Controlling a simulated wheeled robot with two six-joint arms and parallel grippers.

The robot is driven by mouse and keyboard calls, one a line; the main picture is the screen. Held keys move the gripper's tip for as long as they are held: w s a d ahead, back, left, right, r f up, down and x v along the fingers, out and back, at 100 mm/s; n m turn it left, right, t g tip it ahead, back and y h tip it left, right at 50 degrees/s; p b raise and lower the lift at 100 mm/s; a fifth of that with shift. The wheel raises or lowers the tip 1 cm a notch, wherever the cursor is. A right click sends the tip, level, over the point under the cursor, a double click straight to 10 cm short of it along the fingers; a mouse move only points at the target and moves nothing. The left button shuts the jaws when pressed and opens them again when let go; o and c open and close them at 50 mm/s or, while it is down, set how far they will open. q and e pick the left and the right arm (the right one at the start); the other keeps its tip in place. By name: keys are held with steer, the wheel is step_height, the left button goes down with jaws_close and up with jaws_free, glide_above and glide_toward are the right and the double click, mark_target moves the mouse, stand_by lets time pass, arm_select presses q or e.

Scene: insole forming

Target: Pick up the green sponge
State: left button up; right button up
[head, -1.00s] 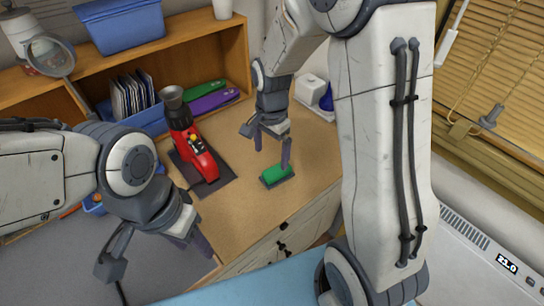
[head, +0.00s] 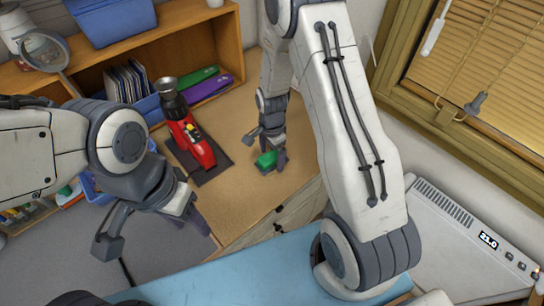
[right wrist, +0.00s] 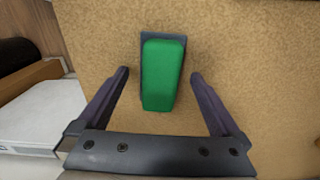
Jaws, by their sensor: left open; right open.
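The green sponge (head: 266,160) lies on the tan desktop, partly hidden by my right gripper in the head view. In the right wrist view the sponge (right wrist: 163,75) has a dark backing showing at its far end and left side. My right gripper (right wrist: 159,76) is open, with one finger on each side of the sponge and a visible gap on both sides. I cannot tell how far the fingertips are above the desktop. My left gripper (head: 152,235) is open and empty at the lower left, well away from the sponge.
A red machine (head: 192,145) with a dark funnel stands on a dark base left of the sponge. Behind it are a purple item (head: 208,88) and a green item (head: 195,78) on the wooden shelf (head: 228,50). The desktop (head: 240,190) around the sponge is mostly clear.

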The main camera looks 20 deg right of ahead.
mark_target(271, 155)
steer(key=shift+f, duration=0.3)
steer(key=c, duration=1.4)
steer(key=shift+r, duration=0.1)
steer(key=shift+r+b, duration=0.3)
steer(key=shift+r, duration=0.2)
step_height(271, 155, up, 2)
steer(key=shift+w+r+b, duration=0.15)
steer(key=shift+r+b, duration=0.1)
steer(key=shift+b, duration=0.25)
steer(key=s+d+r, duration=0.1)
steer(key=s+r, duration=0.1)
steer(key=s, duration=0.1)
steer(key=s+d+r+b, duration=0.1)
steer(key=s+d+r, duration=0.1)
steer(key=s+r, duration=0.1)
steer(key=s+d+r+b, duration=0.1)
steer(key=s+d+r, duration=0.1)
steer(key=s, duration=0.2)
steer(key=shift+s+d+r, duration=0.2)
steer(key=shift+s, duration=0.15)
